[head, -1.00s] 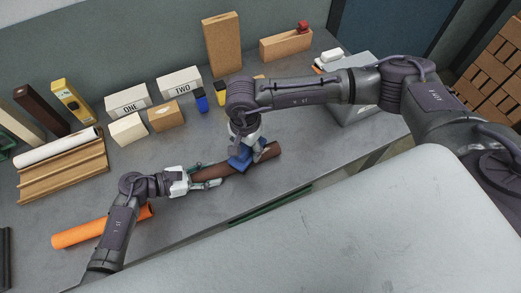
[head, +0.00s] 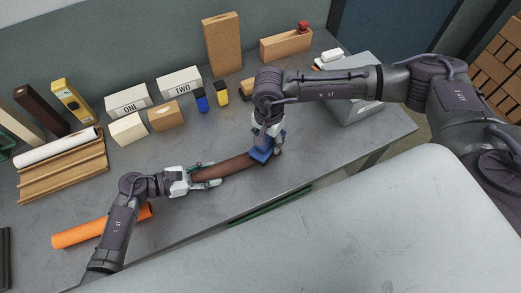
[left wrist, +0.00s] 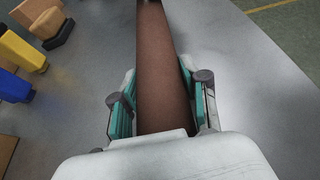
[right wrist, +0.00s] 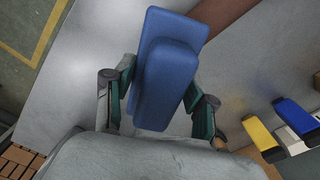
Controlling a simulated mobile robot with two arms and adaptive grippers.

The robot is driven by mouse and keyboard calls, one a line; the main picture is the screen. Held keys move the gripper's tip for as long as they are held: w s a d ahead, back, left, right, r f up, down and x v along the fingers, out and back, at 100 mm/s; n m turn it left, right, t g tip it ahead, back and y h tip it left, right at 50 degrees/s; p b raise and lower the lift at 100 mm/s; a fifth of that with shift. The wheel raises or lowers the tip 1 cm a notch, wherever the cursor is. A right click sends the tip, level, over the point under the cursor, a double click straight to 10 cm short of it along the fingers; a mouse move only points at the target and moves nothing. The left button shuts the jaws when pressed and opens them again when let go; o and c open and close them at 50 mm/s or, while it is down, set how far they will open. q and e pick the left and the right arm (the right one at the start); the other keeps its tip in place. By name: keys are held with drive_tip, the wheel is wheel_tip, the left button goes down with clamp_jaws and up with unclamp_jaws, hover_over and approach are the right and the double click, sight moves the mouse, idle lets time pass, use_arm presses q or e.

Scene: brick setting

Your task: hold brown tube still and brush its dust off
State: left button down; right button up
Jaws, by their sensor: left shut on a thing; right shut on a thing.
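The brown tube (head: 228,168) lies on the grey table, running from my left gripper up to the right. My left gripper (head: 203,180) is shut around its left end; in the left wrist view the tube (left wrist: 162,75) runs away between the two finger pads (left wrist: 161,105). My right gripper (head: 268,145) is shut on a blue brush (head: 260,156) at the tube's right end. In the right wrist view the blue brush (right wrist: 165,70) sits between the fingers (right wrist: 160,95), over the tube (right wrist: 215,14). The brush's underside is hidden, so contact is hard to tell.
An orange tube (head: 78,234) lies behind my left forearm. A wooden rack with a white roll (head: 60,146) is at the left. Boxes marked ONE (head: 128,102) and TWO (head: 180,84) stand at the back. The table between is clear.

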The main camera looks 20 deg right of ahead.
drive_tip(key=shift+d+f, duration=0.1)
drive_tip(key=shift+d, duration=0.7)
drive_tip(key=shift+a, duration=0.1)
drive_tip(key=shift+a, duration=3.8)
drive_tip(key=shift+s+r, duration=0.25)
drive_tip(key=shift+r, duration=1.3)
drive_tip(key=shift+s+r, duration=0.2)
drive_tip(key=shift+r, duration=1.35)
drive_tip(key=shift+f, duration=0.1)
